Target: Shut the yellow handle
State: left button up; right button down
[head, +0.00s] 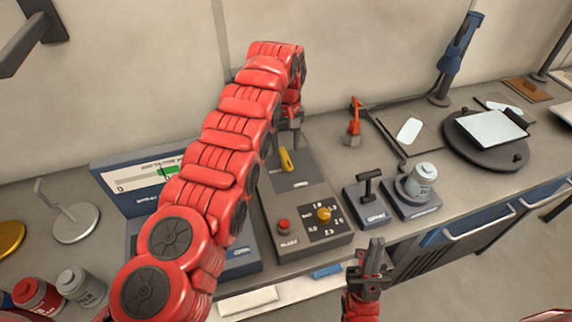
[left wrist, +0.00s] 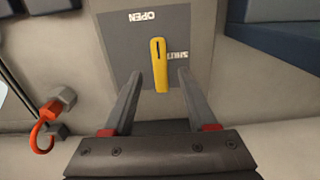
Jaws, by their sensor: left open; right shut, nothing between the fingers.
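The yellow handle (head: 287,160) is a short lever on a grey plate on top of the long grey console; the left wrist view shows it (left wrist: 160,62) lying lengthwise up the picture. The plate (left wrist: 122,48) carries the word OPEN above left of the handle and SHUT to its right. My left gripper (head: 290,138) is above the handle, fingers pointing down. In the left wrist view its open fingers (left wrist: 160,78) lie to either side of the handle's lower end; I cannot tell whether they touch it. My right gripper (head: 372,258) is shut and empty, in front of the bench.
The same console has a red button (head: 283,225) and an orange knob (head: 323,214). Right of it are a black lever box (head: 367,205) and a jar (head: 422,180) on a stand. A red hook tool (head: 355,122) stands behind. My left arm hides part of a blue gauge (head: 118,172).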

aim_at(286, 157)
pick_arm(q)
jog(key=shift+f+p, duration=0.4)
jog(key=shift+f, duration=1.7)
grip_shut()
